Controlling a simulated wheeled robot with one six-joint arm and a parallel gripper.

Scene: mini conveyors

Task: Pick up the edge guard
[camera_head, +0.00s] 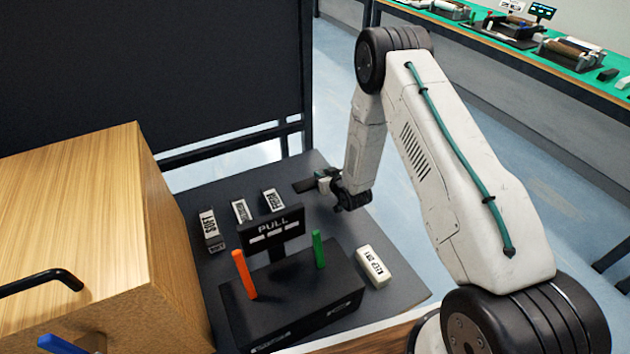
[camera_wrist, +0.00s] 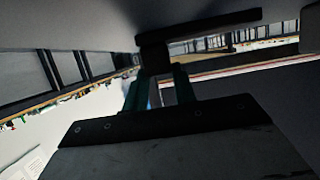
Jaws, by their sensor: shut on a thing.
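My gripper (camera_head: 325,183) is at the far right part of the dark table and is shut on a small dark piece, which I take to be the edge guard (camera_head: 303,185). The piece juts out to the left of the fingers. In the wrist view my gripper (camera_wrist: 157,88) has two greenish fingers closed on the dark edge guard (camera_wrist: 200,29), a long bar on a short block. The frames do not clearly show whether it is clear of the table top.
The dark table (camera_head: 345,222) bears a black stand with a PULL sign (camera_head: 273,228), an orange stick (camera_head: 244,273), a green stick (camera_head: 318,249), a white KEEP DRY block (camera_head: 375,266) and several small labelled blocks. A wooden box (camera_head: 80,215) stands left.

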